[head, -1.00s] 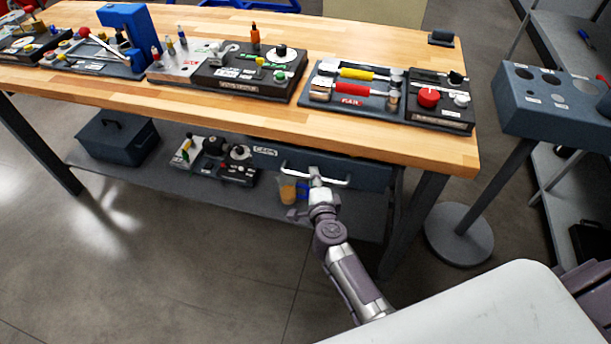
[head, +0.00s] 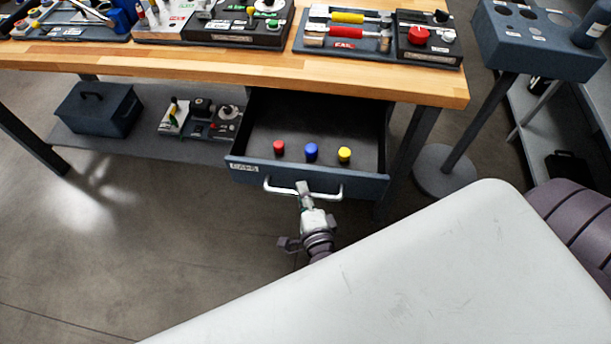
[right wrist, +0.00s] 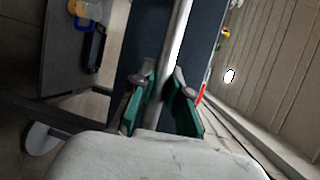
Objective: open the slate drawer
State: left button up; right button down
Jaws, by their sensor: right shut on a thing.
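The slate drawer (head: 375,184) under the wooden bench is pulled out, with its inside showing. Red (head: 279,147), blue (head: 311,151) and yellow (head: 344,154) small pieces stand in a row inside it, behind the front panel. A silver bar handle (head: 325,196) runs along the drawer front. My right gripper (head: 303,188) is shut on this handle near its middle. In the right wrist view, the green-padded fingers of the gripper (right wrist: 163,98) sit on either side of the handle bar (right wrist: 178,40). My left gripper is not in view.
The bench top (head: 200,58) above holds several tool trays. A slate box (head: 98,110) and a small control set (head: 200,120) rest on the lower shelf, left of the drawer. A round-based stand (head: 445,172) is at the right. The floor left of the drawer is clear.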

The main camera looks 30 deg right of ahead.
jog(key=shift+s+a, duration=0.35)
jog(key=shift+s, duration=0.2)
jog(key=c, duration=1.1)
grip_release()
jog(key=shift+c, duration=0.2)
jog(key=v, duration=1.2)
jog(key=shift+r, duration=0.1)
